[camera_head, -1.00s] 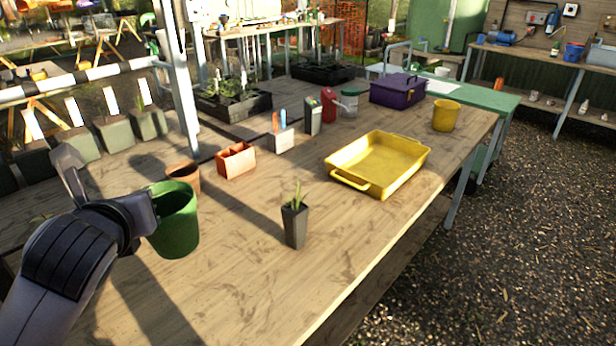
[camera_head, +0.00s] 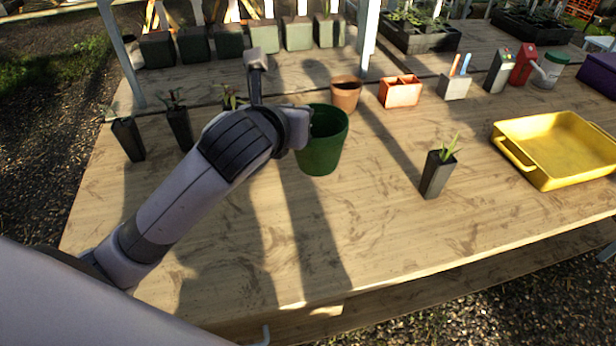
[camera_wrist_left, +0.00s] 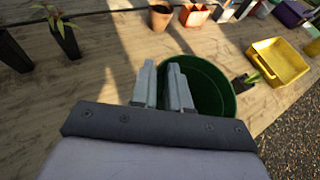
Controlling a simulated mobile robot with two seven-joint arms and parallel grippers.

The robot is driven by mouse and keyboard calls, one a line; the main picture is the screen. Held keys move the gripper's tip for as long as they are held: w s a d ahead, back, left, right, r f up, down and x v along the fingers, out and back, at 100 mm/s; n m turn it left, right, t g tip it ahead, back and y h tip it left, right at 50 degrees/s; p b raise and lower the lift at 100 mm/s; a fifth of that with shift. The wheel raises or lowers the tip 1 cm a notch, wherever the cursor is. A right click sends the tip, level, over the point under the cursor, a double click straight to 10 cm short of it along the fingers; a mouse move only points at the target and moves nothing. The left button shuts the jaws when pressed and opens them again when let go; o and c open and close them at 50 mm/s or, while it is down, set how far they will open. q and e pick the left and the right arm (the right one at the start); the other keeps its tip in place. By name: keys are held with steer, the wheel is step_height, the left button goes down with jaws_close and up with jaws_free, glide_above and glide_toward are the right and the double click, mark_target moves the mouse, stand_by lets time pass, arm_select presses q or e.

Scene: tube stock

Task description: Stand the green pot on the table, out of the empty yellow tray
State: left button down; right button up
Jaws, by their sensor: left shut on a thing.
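The green pot (camera_head: 322,150) is upright, with its open mouth up, near the middle of the head view. My left gripper (camera_head: 305,125) is shut on its left rim. In the left wrist view the two fingers (camera_wrist_left: 164,88) are close together at the near rim of the pot (camera_wrist_left: 212,88). The pot appears held above the wooden table (camera_head: 390,245); the exact gap under it is hard to judge. The yellow tray (camera_head: 560,150) lies on the table at the right, well apart from the pot, and is empty. My right gripper is not in view.
A terracotta pot (camera_head: 346,97) stands just behind the green pot, and an orange-red box (camera_head: 400,92) right of it. A dark potted seedling (camera_head: 437,173) stands between the pot and tray. Several more seedlings stand at left. The table's front middle is clear.

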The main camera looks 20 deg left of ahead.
arm_select(q)
step_height(320, 180, down, 16)
steer(key=b, duration=0.2)
steer(key=shift+f+b, duration=0.2)
steer(key=shift+b, duration=0.2)
steer(key=c, duration=1.1)
jaws_free()
steer(key=shift+f, duration=0.1)
steer(key=p+v, duration=0.1)
steer(key=v, duration=1.1)
